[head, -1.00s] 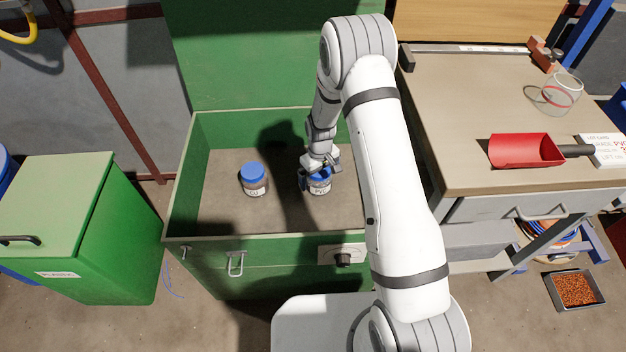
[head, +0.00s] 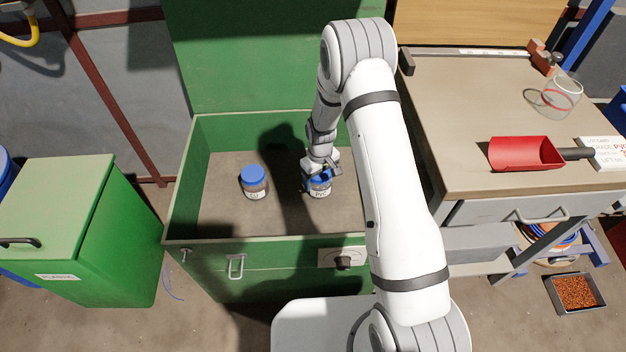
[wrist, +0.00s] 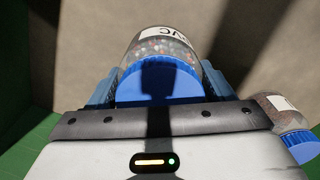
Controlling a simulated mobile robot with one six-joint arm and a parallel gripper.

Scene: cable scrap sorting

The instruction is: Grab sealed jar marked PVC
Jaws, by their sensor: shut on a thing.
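The jar marked PVC (head: 320,189) has a blue lid and a white label and is inside the open green chest. In the wrist view the PVC jar (wrist: 160,58) is clear, with mixed coloured granules inside. My gripper (head: 319,178) is shut on it at the lid, with blue fingers on both sides (wrist: 160,85). I cannot tell whether its base touches the chest floor. A second blue-lidded jar marked CU (head: 254,183) stands on the chest floor to the left, apart from my gripper; it also shows at the right edge of the wrist view (wrist: 290,130).
The green chest (head: 215,242) has walls all round and its lid raised behind. A green bin (head: 60,215) stands left. A workbench (head: 455,130) on the right holds a red scoop (head: 525,153), a glass beaker (head: 561,97) and a card (head: 606,153). A granule tray (head: 575,293) lies on the floor.

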